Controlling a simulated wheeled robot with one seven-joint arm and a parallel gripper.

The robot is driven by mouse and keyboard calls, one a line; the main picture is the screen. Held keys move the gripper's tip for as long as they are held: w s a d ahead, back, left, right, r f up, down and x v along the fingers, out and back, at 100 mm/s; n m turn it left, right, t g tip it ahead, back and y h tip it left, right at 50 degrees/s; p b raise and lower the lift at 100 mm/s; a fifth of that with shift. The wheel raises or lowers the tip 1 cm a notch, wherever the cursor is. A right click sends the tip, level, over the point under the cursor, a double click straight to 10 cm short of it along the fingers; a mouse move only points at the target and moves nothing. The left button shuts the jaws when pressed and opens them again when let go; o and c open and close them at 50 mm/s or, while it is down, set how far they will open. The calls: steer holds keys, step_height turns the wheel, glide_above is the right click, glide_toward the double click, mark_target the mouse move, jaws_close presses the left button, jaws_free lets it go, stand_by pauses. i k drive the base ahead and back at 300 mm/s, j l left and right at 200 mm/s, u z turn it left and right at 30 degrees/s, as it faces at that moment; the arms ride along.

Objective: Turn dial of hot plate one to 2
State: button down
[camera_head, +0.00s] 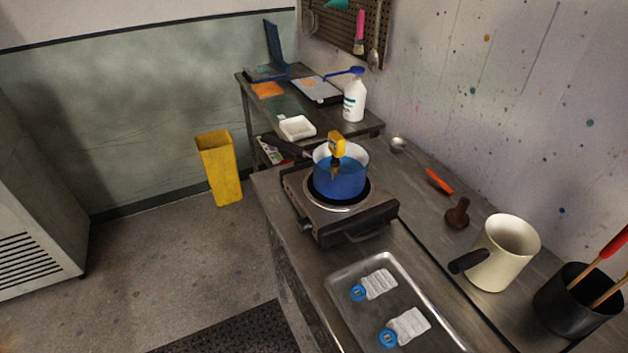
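One hot plate (368,217) shows, a metal box on the long steel table, right of the frame's middle. A blue pot (340,184) with a pale rim and a dark handle stands on its round burner. A yellow device (336,146), perhaps a thermometer, stands in the pot. A small knob-like part (306,226) sits at the hot plate's near left corner; I cannot tell whether it is the dial, and no number is readable. A dark bar runs along the near right side. My gripper is not in view.
A metal tray (345,277) with two blue-topped packets lies nearer on the table. A cream jug (506,252), black holder (571,307) and brown stopper-like object (457,213) stand right. A yellow bin (220,168) stands left on open floor; a dark mat (235,331) lies nearer.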

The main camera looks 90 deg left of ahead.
mark_target(304, 225)
steer(key=u, duration=1.95)
